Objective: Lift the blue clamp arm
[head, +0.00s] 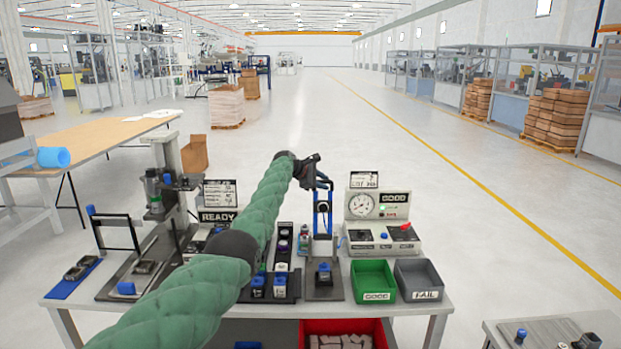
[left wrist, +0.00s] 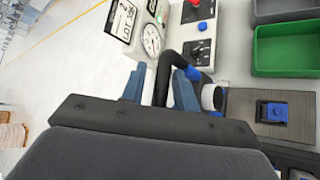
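My left gripper (head: 318,190) is at the end of the green-sleeved arm, over the middle fixture on the workbench, pointing down. In the left wrist view its two blue fingers (left wrist: 160,88) stand on either side of a black bent bar. This bar, with a blue end, seems to be the clamp arm (left wrist: 178,60). A narrow gap shows beside the left finger, so the gripper looks open around the bar. Where the fingers meet the bar is partly hidden. My right gripper is not in view.
A green bin (head: 373,281) and a grey bin (head: 418,280) stand right of the fixture. A gauge box (head: 378,207) is behind them. A black rack (head: 282,240) is left of the fixture. A press (head: 165,185) stands further left.

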